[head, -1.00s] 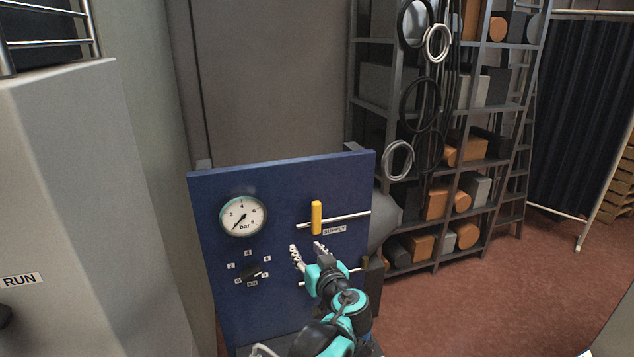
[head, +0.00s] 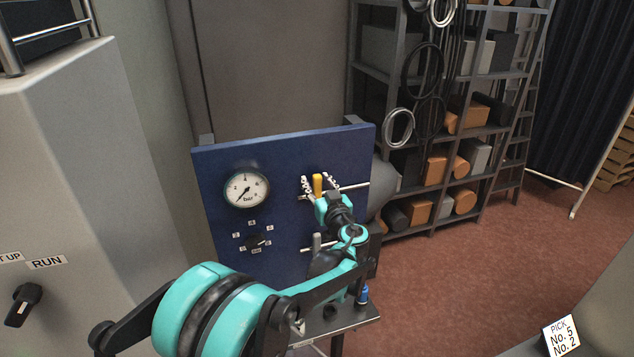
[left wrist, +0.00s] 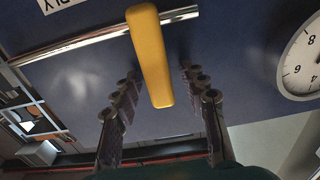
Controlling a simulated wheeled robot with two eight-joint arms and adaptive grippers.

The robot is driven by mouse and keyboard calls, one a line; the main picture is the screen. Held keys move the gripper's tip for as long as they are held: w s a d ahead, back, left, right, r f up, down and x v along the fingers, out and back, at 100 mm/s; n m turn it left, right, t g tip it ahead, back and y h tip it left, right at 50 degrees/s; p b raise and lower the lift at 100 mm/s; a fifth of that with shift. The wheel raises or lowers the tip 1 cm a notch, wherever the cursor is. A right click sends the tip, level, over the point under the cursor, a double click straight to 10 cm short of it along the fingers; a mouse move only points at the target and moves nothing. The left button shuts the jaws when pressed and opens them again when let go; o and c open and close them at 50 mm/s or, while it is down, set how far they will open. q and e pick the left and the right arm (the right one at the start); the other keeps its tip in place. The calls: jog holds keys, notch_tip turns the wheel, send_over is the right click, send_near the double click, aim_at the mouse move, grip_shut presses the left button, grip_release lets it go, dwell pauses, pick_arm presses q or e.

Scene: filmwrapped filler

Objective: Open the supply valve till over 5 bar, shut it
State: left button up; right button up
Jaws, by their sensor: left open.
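The yellow supply valve handle (head: 317,182) stands upright on the blue panel (head: 283,168), across a horizontal metal pipe (head: 356,188). My left gripper (head: 319,187) is open, with one finger on each side of the handle. In the left wrist view the yellow handle (left wrist: 150,55) lies between the open fingers (left wrist: 161,92), with a visible gap on both sides. The round bar gauge (head: 246,188) is at the panel's upper left, its needle pointing low left near the bottom of the scale. My right gripper is not in view.
A dark selector knob (head: 257,241) is below the gauge. A grey lever (head: 317,242) is on a lower pipe, below my gripper. A blue object (head: 363,294) stands at the ledge. A cabinet with a RUN knob (head: 23,304) is at left, shelves (head: 433,158) behind right.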

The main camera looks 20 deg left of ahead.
pick_arm(q)
grip_shut()
jog(key=w+d+f+m+b, duration=0.3)
jog(key=m+b, duration=0.6)
jog(key=m, duration=0.7)
jog(key=shift+w+d+f+m+b, duration=0.15)
jog(key=shift+d+f+m+b, duration=0.2)
jog(key=shift+d+f, duration=0.75)
jog(key=shift+a+f, duration=0.15)
jog(key=shift+f, duration=0.05)
